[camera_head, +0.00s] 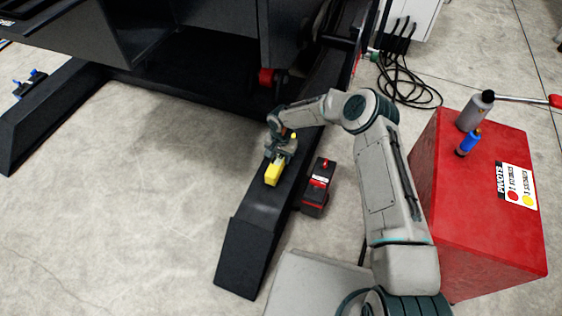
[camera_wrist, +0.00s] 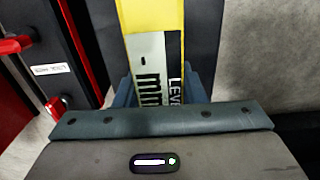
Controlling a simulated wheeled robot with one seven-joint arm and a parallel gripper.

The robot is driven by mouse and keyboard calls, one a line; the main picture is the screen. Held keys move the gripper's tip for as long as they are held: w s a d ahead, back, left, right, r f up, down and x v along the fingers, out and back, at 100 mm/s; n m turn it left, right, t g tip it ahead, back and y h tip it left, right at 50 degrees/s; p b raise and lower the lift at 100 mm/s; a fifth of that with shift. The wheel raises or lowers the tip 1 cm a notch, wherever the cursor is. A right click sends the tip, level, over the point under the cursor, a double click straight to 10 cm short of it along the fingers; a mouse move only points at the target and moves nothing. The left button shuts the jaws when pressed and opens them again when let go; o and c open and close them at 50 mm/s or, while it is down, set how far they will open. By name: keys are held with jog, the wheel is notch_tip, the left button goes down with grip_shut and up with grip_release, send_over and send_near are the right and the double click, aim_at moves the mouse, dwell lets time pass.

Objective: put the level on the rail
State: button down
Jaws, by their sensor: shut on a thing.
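The level (camera_head: 272,174) is a yellow block-shaped tool. In the wrist view the level (camera_wrist: 152,18) shows its yellow end and a pale label with black print. My gripper (camera_head: 277,159) is shut on it; in the wrist view the blue-grey fingers (camera_wrist: 160,92) flank the label. The rail (camera_head: 262,208) is a long dark beam running from the machine down to the floor. The level is over or on the rail, roughly along its length. I cannot tell whether its underside touches the rail.
A black and red box (camera_head: 318,188) stands on the floor just right of the rail. Black cables (camera_head: 405,85) lie behind. The floor left of the rail is clear.

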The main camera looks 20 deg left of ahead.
jog(key=shift+f, duration=0.95)
jog(key=shift+f+b, duration=0.25)
jog(key=shift+b, duration=0.2)
jog(key=c, duration=0.9)
grip_release()
jog(key=shift+r, duration=0.15)
notch_tip(320, 180, up, 11)
jog(key=p, duration=0.5)
jog(key=shift+r, duration=0.55)
